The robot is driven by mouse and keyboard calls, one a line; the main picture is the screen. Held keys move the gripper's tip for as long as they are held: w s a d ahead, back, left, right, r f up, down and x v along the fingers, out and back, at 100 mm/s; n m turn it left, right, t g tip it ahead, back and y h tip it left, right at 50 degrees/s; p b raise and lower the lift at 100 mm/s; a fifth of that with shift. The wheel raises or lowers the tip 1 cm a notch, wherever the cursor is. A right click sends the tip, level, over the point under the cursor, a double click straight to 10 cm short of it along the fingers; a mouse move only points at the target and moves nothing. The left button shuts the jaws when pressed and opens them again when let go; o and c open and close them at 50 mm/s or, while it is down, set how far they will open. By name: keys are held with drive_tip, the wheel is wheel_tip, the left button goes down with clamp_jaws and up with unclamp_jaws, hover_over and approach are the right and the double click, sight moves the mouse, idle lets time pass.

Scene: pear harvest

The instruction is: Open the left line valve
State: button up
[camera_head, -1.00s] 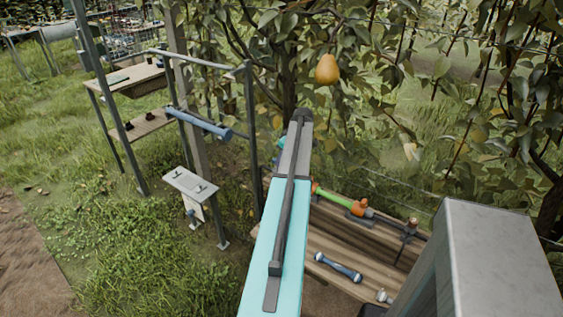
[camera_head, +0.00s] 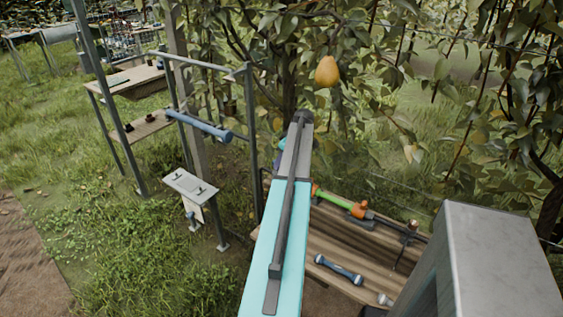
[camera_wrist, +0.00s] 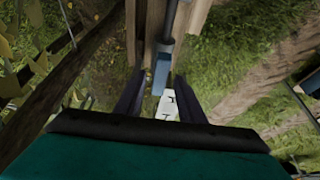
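No part is plainly marked as the left line valve. A small grey panel (camera_head: 190,183) with two small fittings on top stands on short legs left of my arm. In the wrist view a pale plate with dark marks (camera_wrist: 167,106) shows between my fingers; it may be this panel. My gripper (camera_wrist: 160,88) has its two dark fingers apart, with nothing seen held. The blue end of a bar (camera_wrist: 162,74) appears between and beyond the fingertips; whether it touches them I cannot tell. In the head view my arm hides the gripper.
A blue roller (camera_head: 200,125) hangs on a grey metal frame (camera_head: 251,145) beside a wooden shelf unit (camera_head: 130,80). A wooden bench (camera_head: 335,245) at right carries a green and orange tool (camera_head: 340,200) and a blue-ended bar (camera_head: 338,269). A pear (camera_head: 327,71) hangs above.

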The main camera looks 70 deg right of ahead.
drive_tip(key=b+v, duration=0.2)
drive_tip(key=v, duration=1.1)
drive_tip(key=shift+r, duration=0.35)
drive_tip(key=shift+s, duration=0.1)
